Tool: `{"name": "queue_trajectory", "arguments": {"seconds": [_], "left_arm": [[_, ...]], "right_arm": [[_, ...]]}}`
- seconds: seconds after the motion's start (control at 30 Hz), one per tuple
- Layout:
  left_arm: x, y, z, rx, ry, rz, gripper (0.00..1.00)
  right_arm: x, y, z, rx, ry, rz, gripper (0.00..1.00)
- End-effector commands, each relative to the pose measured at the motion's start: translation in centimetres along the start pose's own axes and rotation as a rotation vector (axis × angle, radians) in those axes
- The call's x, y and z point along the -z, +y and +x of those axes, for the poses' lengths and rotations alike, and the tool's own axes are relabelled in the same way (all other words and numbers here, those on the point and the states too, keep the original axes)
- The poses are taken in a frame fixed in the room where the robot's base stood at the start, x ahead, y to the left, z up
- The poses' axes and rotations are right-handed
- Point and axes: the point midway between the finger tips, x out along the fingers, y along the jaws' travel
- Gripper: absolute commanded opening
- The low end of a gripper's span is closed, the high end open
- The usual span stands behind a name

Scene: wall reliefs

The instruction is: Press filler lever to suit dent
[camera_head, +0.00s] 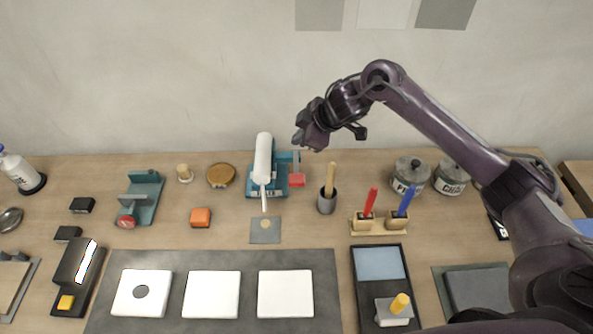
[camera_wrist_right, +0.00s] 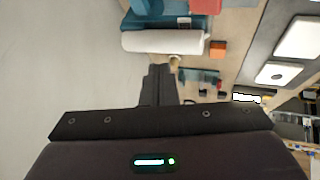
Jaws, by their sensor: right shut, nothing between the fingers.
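The filler dispenser is a white tube (camera_head: 263,160) with a nozzle pointing to the front, on a teal base (camera_head: 281,188). Its red lever (camera_head: 296,181) is on the right side. The white tube (camera_wrist_right: 165,41) and red lever (camera_wrist_right: 206,6) also show in the wrist view. A grey plate (camera_head: 265,230) lies under the nozzle. The left white tile (camera_head: 130,293) has a round grey dent (camera_head: 141,291). My right gripper (camera_head: 303,140) is shut and empty, above and behind the lever, touching nothing. Its fingers (camera_wrist_right: 160,75) are together in the wrist view. My left gripper is out of view.
Two more white tiles (camera_head: 212,294) (camera_head: 286,294) lie on a dark mat (camera_head: 250,260). A grey cup with a wooden-handled tool (camera_head: 327,202) and a stand with red and blue tools (camera_head: 379,223) stand to the right. The wall (camera_head: 200,80) is close behind.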

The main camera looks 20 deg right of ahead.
Motion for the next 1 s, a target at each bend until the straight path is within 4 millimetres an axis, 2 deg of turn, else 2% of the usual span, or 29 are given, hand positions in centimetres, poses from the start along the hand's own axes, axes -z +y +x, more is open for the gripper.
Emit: {"name": "queue_trajectory", "arguments": {"seconds": [0.43, 0.67, 0.73, 1.0], "left_arm": [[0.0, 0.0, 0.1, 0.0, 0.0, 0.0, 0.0], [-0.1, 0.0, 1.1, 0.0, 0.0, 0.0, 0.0], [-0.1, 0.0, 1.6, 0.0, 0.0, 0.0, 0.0], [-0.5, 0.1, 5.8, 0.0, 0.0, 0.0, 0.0]], "right_arm": [[-0.1, -0.1, 0.1, 0.0, 0.0, 0.022, 0.0], [-0.9, -0.8, 1.2, 0.0, 0.0, 0.021, 0.0], [-1.4, -1.2, 1.8, 0.0, -0.001, 0.021, 0.0], [-3.4, -3.3, 4.8, 0.0, -0.001, 0.02, 0.0]]}}
